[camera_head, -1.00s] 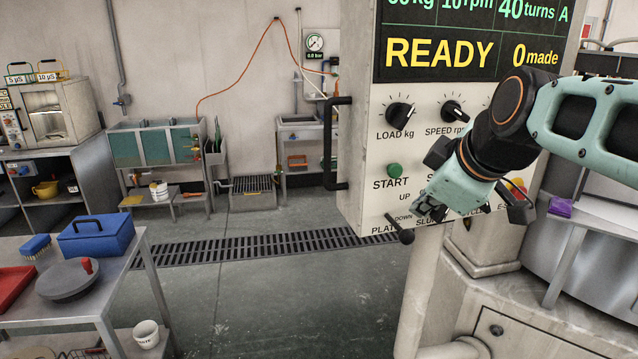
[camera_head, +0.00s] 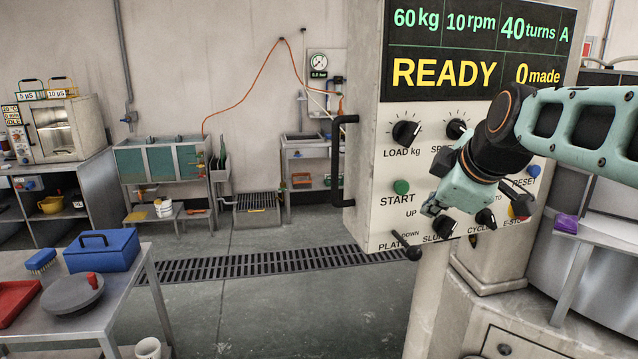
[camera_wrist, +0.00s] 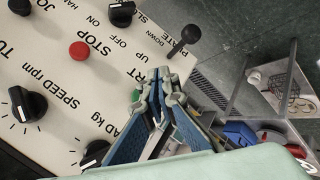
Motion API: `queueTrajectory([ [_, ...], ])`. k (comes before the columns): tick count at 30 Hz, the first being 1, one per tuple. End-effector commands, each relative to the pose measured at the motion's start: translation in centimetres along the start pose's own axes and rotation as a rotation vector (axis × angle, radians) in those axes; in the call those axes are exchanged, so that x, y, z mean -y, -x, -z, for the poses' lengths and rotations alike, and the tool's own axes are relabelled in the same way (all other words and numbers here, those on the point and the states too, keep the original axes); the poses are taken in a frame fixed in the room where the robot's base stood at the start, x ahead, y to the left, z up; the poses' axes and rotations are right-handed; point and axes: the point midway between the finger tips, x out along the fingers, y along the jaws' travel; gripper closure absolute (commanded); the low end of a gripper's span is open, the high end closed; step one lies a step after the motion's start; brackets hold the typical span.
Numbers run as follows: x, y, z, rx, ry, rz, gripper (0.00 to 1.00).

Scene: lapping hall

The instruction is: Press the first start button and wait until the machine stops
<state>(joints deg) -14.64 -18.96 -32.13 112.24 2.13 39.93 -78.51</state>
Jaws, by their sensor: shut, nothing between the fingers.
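The green START button (camera_head: 401,187) sits on the pale control panel (camera_head: 370,220), under the LOAD kg knob. The display (camera_head: 470,50) above reads 60 kg, 10 rpm, 40 turns, READY and 0 made. My gripper (camera_head: 432,208) is in front of the panel, right of and slightly below START. In the wrist view my gripper (camera_wrist: 163,72) has its fingertips together and empty. The START button (camera_wrist: 136,95) is partly hidden there beside the fingers. A red STOP button (camera_wrist: 78,50) also shows. I cannot tell the gap between fingertips and panel.
A black plate lever (camera_head: 408,252) juts from the panel's lower edge, and a black handle (camera_head: 338,165) from its left side. A table (camera_head: 130,290) with a blue box (camera_head: 101,250) stands at left. The floor between, with a drain grating (camera_head: 250,266), is clear.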

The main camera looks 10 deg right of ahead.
Motion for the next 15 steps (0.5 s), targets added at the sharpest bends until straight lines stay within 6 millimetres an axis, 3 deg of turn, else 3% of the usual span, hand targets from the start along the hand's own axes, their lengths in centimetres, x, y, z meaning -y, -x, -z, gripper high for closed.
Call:
queueTrajectory([
  [9, -2.2, -3.1, 2.2, 0.000, 0.001, 0.000, 1.00],
  [15, -2.9, -4.0, 2.9, 0.000, 0.000, 0.000, 1.00],
])
